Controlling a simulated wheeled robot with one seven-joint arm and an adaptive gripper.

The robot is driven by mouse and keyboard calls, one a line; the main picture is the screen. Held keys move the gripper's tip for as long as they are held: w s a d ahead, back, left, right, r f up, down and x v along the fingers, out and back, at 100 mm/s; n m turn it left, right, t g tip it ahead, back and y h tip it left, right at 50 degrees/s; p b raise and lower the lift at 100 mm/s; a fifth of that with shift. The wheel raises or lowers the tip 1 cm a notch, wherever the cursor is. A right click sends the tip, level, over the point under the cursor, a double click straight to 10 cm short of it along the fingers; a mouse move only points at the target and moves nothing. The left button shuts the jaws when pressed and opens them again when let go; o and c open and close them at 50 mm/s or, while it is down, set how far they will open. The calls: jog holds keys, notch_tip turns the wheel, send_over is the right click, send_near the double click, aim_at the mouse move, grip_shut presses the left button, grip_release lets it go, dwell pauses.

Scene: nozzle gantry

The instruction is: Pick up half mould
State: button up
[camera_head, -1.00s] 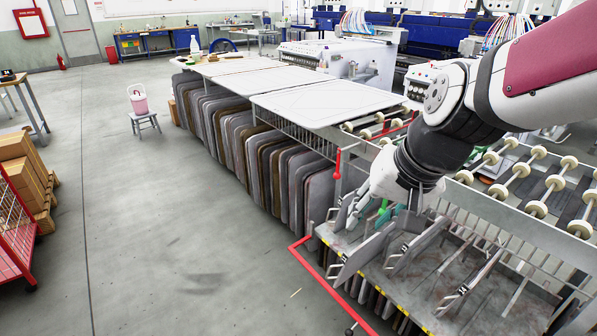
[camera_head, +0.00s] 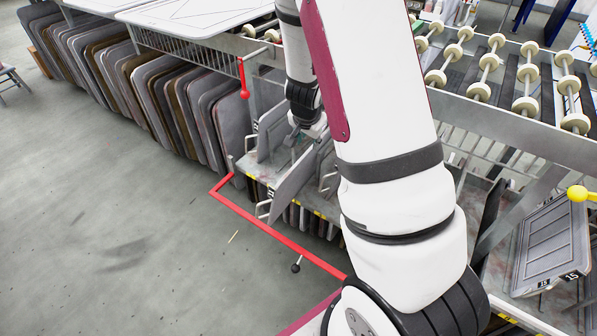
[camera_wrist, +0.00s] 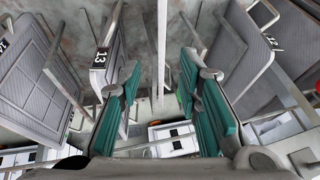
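Grey half moulds stand on edge in the rack. One half mould (camera_head: 292,187) leans at the rack's near end in the head view, with another (camera_head: 270,132) behind it. In the wrist view, a half mould tagged 13 (camera_wrist: 112,62) is left of my gripper (camera_wrist: 161,72), one tagged 12 (camera_wrist: 238,48) is at the right, and another (camera_wrist: 32,72) is at far left. My gripper's teal-padded fingers are apart.
A red bar (camera_head: 275,237) borders the rack's floor side. Rollers (camera_head: 488,62) lie above it, and a red-handled lever (camera_head: 243,80) stands at the left. A tray tagged 15 (camera_head: 548,240) leans at the right.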

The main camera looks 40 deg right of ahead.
aim_at(308, 161)
jog(key=b+x, duration=0.5)
jog(key=x, duration=0.7)
jog(key=shift+w+d+f, duration=0.1)
jog(key=shift+w+f, duration=0.1)
jog(key=shift+f, duration=0.15)
jog(key=shift+c, duration=0.3)
grip_shut()
jog(key=shift+w+r, duration=0.1)
jog(key=shift+r, duration=0.05)
